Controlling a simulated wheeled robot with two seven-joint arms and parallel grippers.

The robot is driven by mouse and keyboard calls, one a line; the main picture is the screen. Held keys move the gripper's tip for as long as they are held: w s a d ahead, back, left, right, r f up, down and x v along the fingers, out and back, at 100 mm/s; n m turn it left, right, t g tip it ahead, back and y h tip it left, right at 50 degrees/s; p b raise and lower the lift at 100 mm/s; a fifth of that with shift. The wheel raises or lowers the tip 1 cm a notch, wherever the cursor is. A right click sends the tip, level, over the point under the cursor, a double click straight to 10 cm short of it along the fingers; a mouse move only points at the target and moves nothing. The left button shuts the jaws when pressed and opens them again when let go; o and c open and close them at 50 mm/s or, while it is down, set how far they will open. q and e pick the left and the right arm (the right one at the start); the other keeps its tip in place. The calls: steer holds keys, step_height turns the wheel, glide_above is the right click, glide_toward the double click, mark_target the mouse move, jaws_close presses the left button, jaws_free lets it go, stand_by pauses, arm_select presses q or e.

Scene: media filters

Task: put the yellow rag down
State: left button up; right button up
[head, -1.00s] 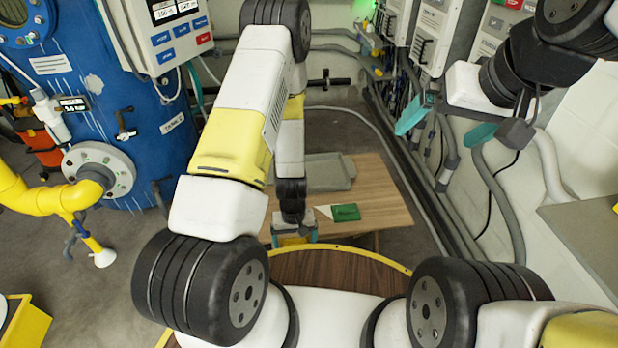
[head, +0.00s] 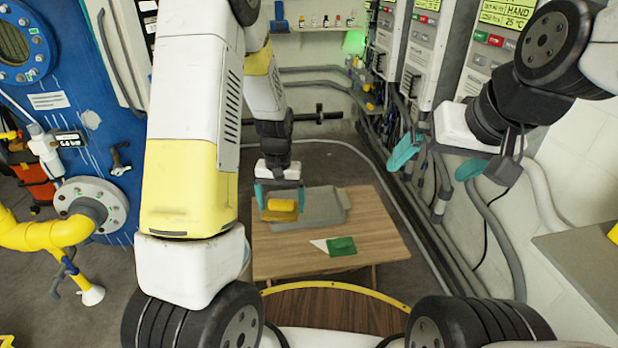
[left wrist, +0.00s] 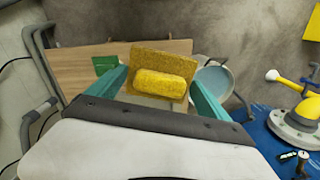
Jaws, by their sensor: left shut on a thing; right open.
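The yellow rag (head: 279,210) is in my left gripper (head: 279,199), between its teal fingers, over the left end of the grey tray on the wooden table. In the left wrist view the rag (left wrist: 163,86) shows as a thick yellow roll with a flat, darker yellow part behind it, and the left gripper (left wrist: 160,88) is shut on it. I cannot tell whether the rag touches the tray. My right gripper (head: 438,160) is open and empty, by the wall at the right.
The grey tray (head: 325,207) lies on the wooden table (head: 375,228). A green cloth (head: 342,246) with a white corner lies nearer me. A bucket (left wrist: 214,80) stands beside the table. Pipes and wall cabinets (head: 417,45) line the right; a blue tank (head: 85,110) stands left.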

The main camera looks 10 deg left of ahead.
arm_select(q)
steer(key=s+d+f+n, duration=0.1)
steer(key=s+f, duration=0.1)
steer(key=f, duration=0.4)
steer(key=s+d+f+n, duration=0.1)
steer(key=s+d+f, duration=0.1)
steer(key=f, duration=0.4)
steer(key=n, duration=0.1)
glide_above(286, 255)
step_height(286, 255, down, 10)
steer(key=shift+f, duration=0.15)
steer(key=shift+w+f, duration=0.1)
steer(key=shift+f, duration=1.65)
steer(key=shift+f, duration=0.1)
steer(key=o, duration=1.1)
